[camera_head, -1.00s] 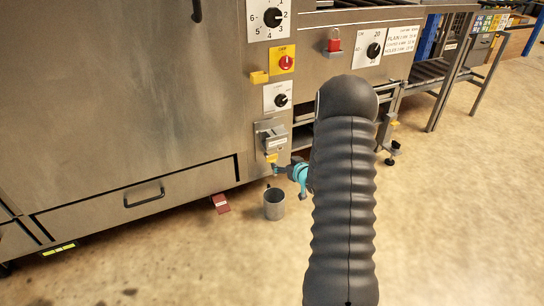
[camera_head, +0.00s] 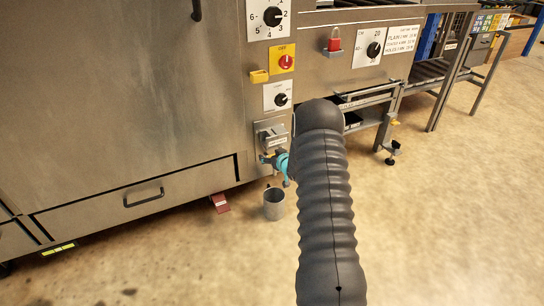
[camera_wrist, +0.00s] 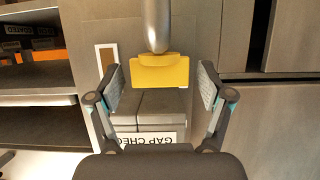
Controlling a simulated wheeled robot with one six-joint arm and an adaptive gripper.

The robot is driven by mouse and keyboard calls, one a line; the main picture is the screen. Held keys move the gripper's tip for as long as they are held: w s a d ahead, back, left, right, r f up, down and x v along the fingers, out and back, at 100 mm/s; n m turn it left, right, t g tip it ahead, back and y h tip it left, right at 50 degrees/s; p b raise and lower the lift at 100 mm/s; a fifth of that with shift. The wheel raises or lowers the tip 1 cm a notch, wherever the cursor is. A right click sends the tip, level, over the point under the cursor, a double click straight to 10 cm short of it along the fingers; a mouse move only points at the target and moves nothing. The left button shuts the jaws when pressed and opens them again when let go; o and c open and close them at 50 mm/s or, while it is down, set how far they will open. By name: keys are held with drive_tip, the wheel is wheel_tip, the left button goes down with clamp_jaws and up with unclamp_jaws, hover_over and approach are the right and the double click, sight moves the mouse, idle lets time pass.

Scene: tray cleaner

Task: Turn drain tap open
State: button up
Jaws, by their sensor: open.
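A small yellow tap handle (camera_head: 269,154) sits low on the steel machine, below a grey labelled box. In the wrist view the yellow handle (camera_wrist: 160,74) stands between my two fingertips, against a round metal pipe (camera_wrist: 156,25). My gripper (camera_wrist: 162,86) is open, with a finger on each side of the handle and a visible gap at both sides. In the head view my gripper (camera_head: 272,162) is at the tap, partly hidden behind my own arm.
A grey metal cup (camera_head: 274,205) stands on the floor below the tap. A red block (camera_head: 220,203) lies by the machine's base. The grey box (camera_wrist: 150,108) with an upside-down "GAP CHEC" label is close to my fingers. Open floor lies in front.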

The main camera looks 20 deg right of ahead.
drive_tip(key=c, duration=1.2)
